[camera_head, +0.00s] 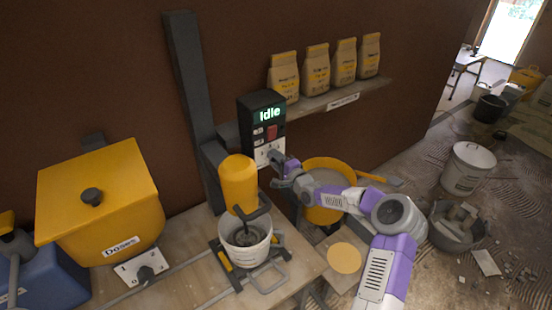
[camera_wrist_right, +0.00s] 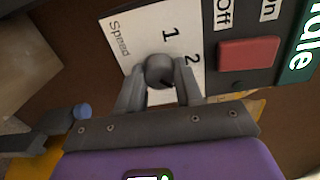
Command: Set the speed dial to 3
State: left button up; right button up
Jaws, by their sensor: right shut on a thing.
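The speed dial (camera_wrist_right: 159,70) is a small round grey knob on a white panel marked "Speed" (camera_wrist_right: 120,38). The numbers 1 and 2 show beside it; no 3 is visible, and I cannot tell where the knob points. My right gripper (camera_wrist_right: 158,82) is shut on the knob, a finger on each side. In the head view the right gripper (camera_head: 277,174) is at the lower front of the dark control box (camera_head: 260,105), whose screen reads "Idle", and it hides the knob. My left gripper is not in view.
A red button (camera_wrist_right: 249,54) sits close beside the dial panel, with On and Off labels. A yellow mixer (camera_head: 239,182) stands over a white bucket (camera_head: 236,248) below the box. A yellow "Doses" hopper (camera_head: 100,205) stands left. Paper bags (camera_head: 317,70) line the shelf.

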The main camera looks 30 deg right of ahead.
jog(key=shift+m, duration=1.1)
jog(key=o, duration=1)
jog(key=shift+o, duration=0.2)
jog(key=s, duration=0.7)
jog(key=shift+s+d+p, duration=0.3)
jog(key=shift+p, duration=0.05)
